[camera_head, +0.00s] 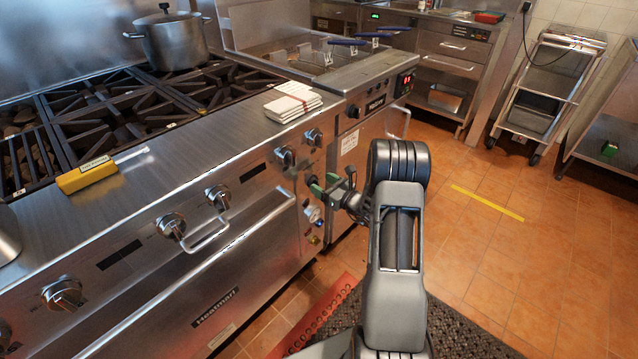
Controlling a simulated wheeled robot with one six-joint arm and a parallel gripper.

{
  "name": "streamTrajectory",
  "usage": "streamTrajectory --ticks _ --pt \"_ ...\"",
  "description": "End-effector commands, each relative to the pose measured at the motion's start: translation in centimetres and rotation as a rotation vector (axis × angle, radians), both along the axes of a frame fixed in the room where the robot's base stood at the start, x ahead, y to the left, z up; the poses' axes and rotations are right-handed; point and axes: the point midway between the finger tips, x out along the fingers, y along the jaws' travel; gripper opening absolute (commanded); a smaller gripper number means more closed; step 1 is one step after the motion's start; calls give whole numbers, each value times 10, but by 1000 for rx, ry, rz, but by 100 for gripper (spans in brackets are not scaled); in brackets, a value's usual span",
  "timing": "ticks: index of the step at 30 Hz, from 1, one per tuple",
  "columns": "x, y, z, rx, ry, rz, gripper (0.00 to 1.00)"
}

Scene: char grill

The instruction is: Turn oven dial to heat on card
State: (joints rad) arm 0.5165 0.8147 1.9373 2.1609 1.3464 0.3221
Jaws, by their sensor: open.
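More dials (219,197) sit farther left. Below my gripper are a small round knob (313,213) and a blue button (319,223). My gripper (322,187), with green fingers, is open at the right end of the range front. I cannot tell whether it touches anything. A white card (350,141) is on the front panel right of the range; its writing is too small to read.
A stack of white cloths or papers (292,101) and a yellow labelled block (87,176) lie on the range ledge. A pot (172,38) stands on the burners. A handle bar (200,268) projects from the front. The tiled floor at right is clear.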

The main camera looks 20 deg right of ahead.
Motion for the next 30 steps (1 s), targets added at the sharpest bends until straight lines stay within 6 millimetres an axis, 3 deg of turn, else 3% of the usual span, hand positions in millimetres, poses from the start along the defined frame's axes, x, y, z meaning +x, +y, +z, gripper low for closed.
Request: streamTrajectory --ticks 7,18,30 --pt "19 8 0 -2 -1 1 68" --pt "22 10 0 -1 0 0 68" --pt "22 10 0 -1 0 0 31"
